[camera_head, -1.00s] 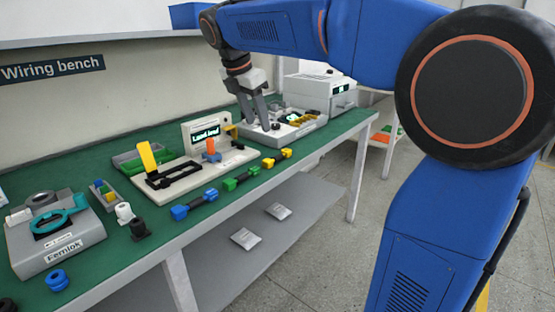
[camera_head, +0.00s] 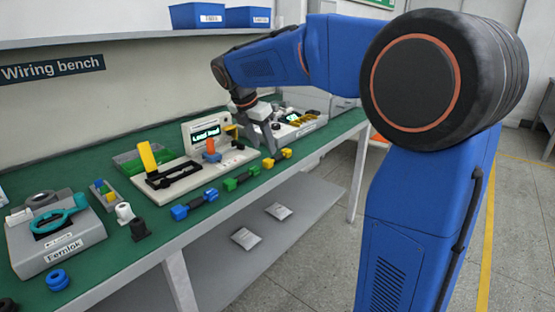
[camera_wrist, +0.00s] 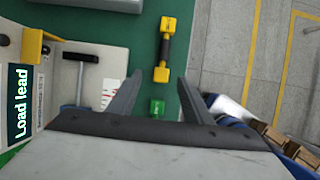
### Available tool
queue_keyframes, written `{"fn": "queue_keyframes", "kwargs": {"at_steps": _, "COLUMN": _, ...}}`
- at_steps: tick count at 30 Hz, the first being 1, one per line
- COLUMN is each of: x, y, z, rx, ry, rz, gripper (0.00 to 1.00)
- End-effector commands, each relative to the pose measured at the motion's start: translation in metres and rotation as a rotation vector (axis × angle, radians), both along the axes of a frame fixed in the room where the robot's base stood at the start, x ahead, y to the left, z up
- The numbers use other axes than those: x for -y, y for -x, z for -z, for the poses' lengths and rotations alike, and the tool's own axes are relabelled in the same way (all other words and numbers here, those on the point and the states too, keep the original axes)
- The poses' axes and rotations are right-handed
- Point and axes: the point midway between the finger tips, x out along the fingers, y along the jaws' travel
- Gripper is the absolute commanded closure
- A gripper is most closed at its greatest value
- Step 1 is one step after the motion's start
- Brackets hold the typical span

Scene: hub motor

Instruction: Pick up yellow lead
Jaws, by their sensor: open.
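The yellow lead (camera_head: 277,158) lies on the green bench top near its front edge, a short dark bar with a yellow block at each end. In the wrist view the yellow lead (camera_wrist: 164,48) is ahead of my fingers, between their lines, and apart from them. My gripper (camera_head: 270,150) is open and empty, pointing down above the bench just behind the lead. In the wrist view my gripper (camera_wrist: 160,92) shows its two dark fingers spread. A green lead (camera_head: 241,179) and a blue lead (camera_head: 194,204) lie in a row to the left.
A cream fixture (camera_head: 205,165) with a "Load lead" screen, orange handle and raised yellow clamp stands behind the leads. A grey Ferrilok device (camera_head: 57,245) is at left. A light tray (camera_head: 302,128) sits behind my gripper. The bench's front edge is close to the leads.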

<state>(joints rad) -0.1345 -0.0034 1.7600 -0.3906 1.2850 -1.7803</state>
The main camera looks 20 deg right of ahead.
Motion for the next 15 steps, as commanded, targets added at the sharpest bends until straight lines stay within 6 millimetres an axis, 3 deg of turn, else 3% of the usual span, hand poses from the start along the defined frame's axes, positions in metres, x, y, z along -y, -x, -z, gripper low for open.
{"fn": "queue_keyframes", "kwargs": {"at_steps": 7, "x": 0.005, "y": -0.001, "z": 0.014, "rx": -0.001, "ry": 0.001, "rz": 0.002, "gripper": 0.55}}
{"fn": "queue_keyframes", "kwargs": {"at_steps": 15, "x": 0.016, "y": -0.003, "z": 0.048, "rx": -0.001, "ry": 0.000, "rz": 0.000, "gripper": 0.55}}
